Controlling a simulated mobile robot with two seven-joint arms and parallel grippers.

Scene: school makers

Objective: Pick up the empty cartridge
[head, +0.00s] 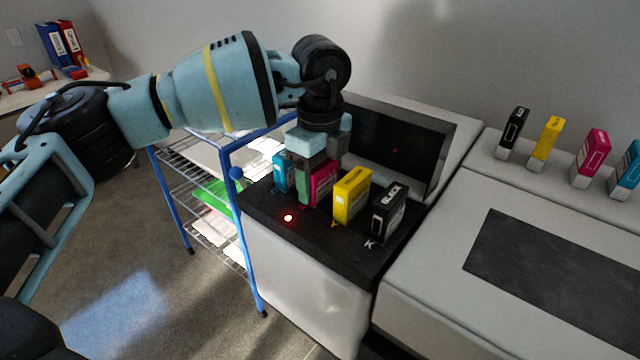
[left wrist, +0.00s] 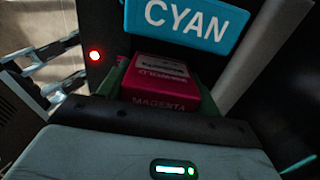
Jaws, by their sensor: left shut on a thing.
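The magenta cartridge (head: 324,184) stands in the dark cartridge bay (head: 296,222) of the printer, between the cyan cartridge (head: 281,172) and the yellow cartridge (head: 352,196). A red light (head: 288,218) glows on the bay in front of it. My left gripper (head: 320,178) comes down from above and is shut on the magenta cartridge. In the left wrist view the cartridge's MAGENTA label (left wrist: 160,102) shows between the fingers, with the cyan cartridge (left wrist: 190,22) close beside. The cartridge's lower part is hidden. My right gripper is not in view.
A black cartridge (head: 389,212) stands at the bay's right end. The raised lid (head: 400,148) is close behind my gripper. Several cartridges, including a black one (head: 512,133), stand on the printer top at right. A blue-framed wire cart (head: 232,210) stands at left.

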